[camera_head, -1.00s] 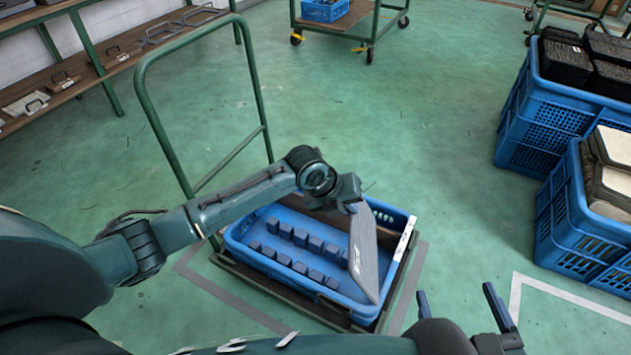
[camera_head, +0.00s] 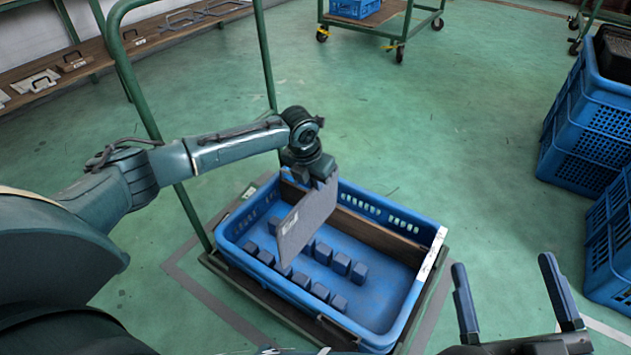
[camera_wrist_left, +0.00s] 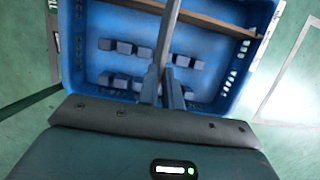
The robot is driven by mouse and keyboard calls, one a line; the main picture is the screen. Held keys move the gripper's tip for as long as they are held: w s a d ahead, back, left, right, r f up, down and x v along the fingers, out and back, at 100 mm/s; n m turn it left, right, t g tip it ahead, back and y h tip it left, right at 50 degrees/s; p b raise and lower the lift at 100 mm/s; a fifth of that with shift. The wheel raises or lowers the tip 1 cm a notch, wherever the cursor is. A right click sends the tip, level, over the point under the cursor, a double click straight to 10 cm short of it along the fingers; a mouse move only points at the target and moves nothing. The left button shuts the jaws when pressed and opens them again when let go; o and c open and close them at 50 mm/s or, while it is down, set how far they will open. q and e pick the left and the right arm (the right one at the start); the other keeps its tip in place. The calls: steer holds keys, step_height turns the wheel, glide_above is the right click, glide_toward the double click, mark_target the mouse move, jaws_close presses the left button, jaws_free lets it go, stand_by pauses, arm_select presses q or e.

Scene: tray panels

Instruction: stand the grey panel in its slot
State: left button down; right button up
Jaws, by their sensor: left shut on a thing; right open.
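The grey panel (camera_head: 307,220) is a thin flat plate with a pale label. My left gripper (camera_head: 318,176) is shut on its upper edge and holds it upright, slightly tilted, over the blue tray (camera_head: 429,268). In the left wrist view the panel (camera_wrist_left: 169,28) shows nearly edge-on between the fingers (camera_wrist_left: 163,88). Two rows of dark blue blocks (camera_head: 341,264) on the tray floor form the slots. The panel hides some blocks in the head view, and I cannot tell whether its lower edge touches them. My right gripper (camera_head: 505,266) is open and empty, right of the tray.
The tray sits on a dark cart with a green handle (camera_head: 126,62) at its left. A brown board (camera_head: 380,236) lines the tray's far side. Blue crates (camera_head: 590,125) stand at the right. A shelf (camera_head: 120,55) runs along the back left.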

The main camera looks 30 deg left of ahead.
arm_select(q)
steer(key=shift+f+b, duration=0.3)
steer(key=shift+f, duration=0.25)
arm_select(e)
steer(key=shift+w+r+n+y, duration=0.15)
steer(key=shift+r+n+y, duration=0.15)
steer(key=shift+r, duration=0.2)
arm_select(q)
steer(key=shift+f, duration=0.1)
arm_select(e)
steer(key=shift+f, duration=0.1)
